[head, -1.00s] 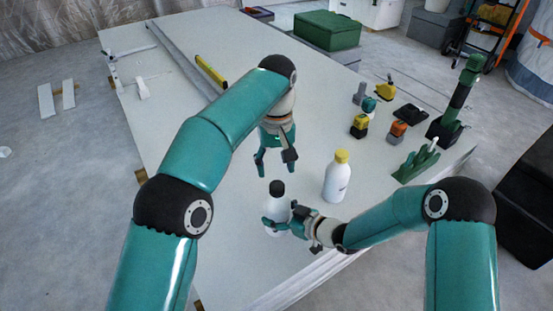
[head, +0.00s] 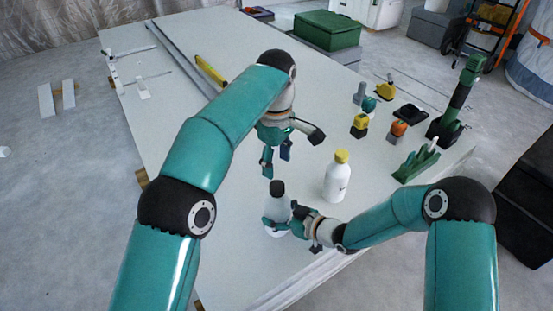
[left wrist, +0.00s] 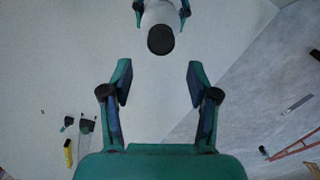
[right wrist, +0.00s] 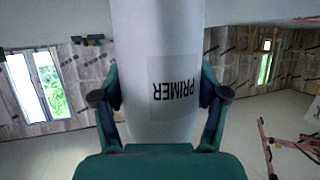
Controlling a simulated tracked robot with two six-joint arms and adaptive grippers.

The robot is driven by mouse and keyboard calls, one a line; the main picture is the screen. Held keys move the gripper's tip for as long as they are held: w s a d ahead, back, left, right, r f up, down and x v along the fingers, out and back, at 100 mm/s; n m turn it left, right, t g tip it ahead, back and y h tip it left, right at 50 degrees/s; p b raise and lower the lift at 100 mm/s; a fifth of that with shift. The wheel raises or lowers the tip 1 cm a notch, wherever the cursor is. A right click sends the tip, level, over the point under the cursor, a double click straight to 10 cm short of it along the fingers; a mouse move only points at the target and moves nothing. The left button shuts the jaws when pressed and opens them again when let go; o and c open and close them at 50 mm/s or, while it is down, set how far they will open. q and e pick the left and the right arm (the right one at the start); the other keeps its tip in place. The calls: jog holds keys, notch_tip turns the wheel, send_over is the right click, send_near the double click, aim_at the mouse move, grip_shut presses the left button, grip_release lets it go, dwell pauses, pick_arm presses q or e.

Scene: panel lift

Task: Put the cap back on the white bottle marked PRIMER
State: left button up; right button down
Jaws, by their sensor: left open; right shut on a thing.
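The white PRIMER bottle (head: 278,231) stands upright near the table's front edge. A black cap (head: 277,187) is on its top; whether it is fully seated I cannot tell. My right gripper (head: 282,220) is shut around the bottle's body; in the right wrist view the fingers flank the bottle (right wrist: 158,60) and its PRIMER label is upside down. My left gripper (head: 277,161) is open and empty, just above and beyond the cap, fingers pointing down. In the left wrist view the black cap (left wrist: 161,39) lies ahead of the open fingers (left wrist: 158,82), not between them.
A second white bottle (head: 336,185) with a yellow cap stands just right of the held bottle. Tools, including a yellow and black one (head: 360,126) and a green holder (head: 415,165), sit at the table's right. The table's (head: 215,235) left and middle are mostly clear.

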aim_at(278, 185)
pick_arm(q)
jog(key=shift+f, duration=3.95)
pick_arm(e)
jog(key=shift+f, duration=0.1)
pick_arm(q)
grip_shut()
jog(key=m, duration=0.5)
jog(key=shift+d+m, duration=0.1)
jog(key=shift+m, duration=0.3)
pick_arm(e)
jog(key=shift+s, duration=0.1)
pick_arm(q)
jog(key=m, duration=1)
jog(key=shift+d+m, duration=0.1)
jog(key=shift+m, duration=0.2)
jog(key=m, duration=0.5)
jog(key=shift+s, duration=0.1)
jog(key=shift+o, duration=0.8)
grip_release()
